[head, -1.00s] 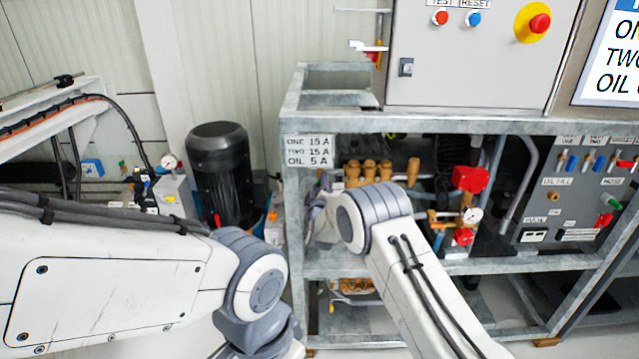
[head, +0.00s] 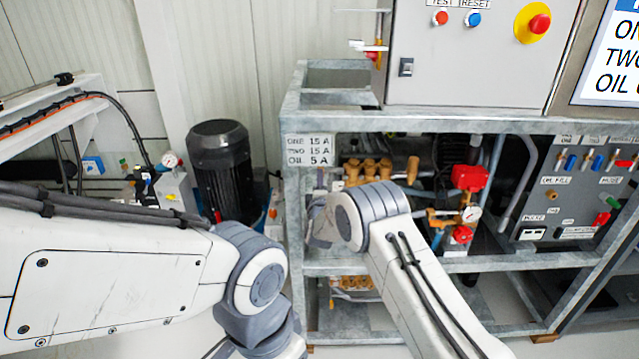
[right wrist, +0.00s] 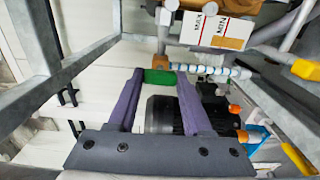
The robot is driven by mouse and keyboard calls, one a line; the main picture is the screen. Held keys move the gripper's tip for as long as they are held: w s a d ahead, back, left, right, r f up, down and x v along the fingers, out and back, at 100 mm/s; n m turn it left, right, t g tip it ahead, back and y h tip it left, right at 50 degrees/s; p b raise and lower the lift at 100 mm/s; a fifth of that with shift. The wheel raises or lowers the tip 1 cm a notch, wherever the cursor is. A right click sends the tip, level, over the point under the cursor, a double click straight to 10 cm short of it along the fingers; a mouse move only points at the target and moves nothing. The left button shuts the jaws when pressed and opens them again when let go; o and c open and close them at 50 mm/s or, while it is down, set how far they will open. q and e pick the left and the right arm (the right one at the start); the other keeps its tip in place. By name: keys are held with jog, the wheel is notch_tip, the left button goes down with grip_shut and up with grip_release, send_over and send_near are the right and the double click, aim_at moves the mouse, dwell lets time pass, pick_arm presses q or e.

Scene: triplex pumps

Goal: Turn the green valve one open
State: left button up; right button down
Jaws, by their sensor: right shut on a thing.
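The green valve handle (right wrist: 159,77) shows in the right wrist view as a short green block. It lies between the tips of the two purple fingers of my right gripper (right wrist: 160,75), which is shut on it. A white pipe with blue fittings runs just right of it. In the head view my right gripper (head: 320,222) is at the left post of the metal frame, mostly hidden behind its own wrist, and the held handle cannot be seen there. My left arm comes in from the left, and its gripper is out of view.
The galvanised frame (head: 470,125) stands close around my right arm. Another green handle (head: 613,202) is on the right panel. A MAX/MIN label (right wrist: 218,28) hangs above the gripper.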

jog(key=shift+f, duration=0.1)
jog(key=shift+c, duration=1.6)
grip_release()
jog(key=shift+s, duration=0.15)
jog(key=s, duration=1)
jog(key=shift+s+p, duration=0.15)
jog(key=shift+p, duration=0.15)
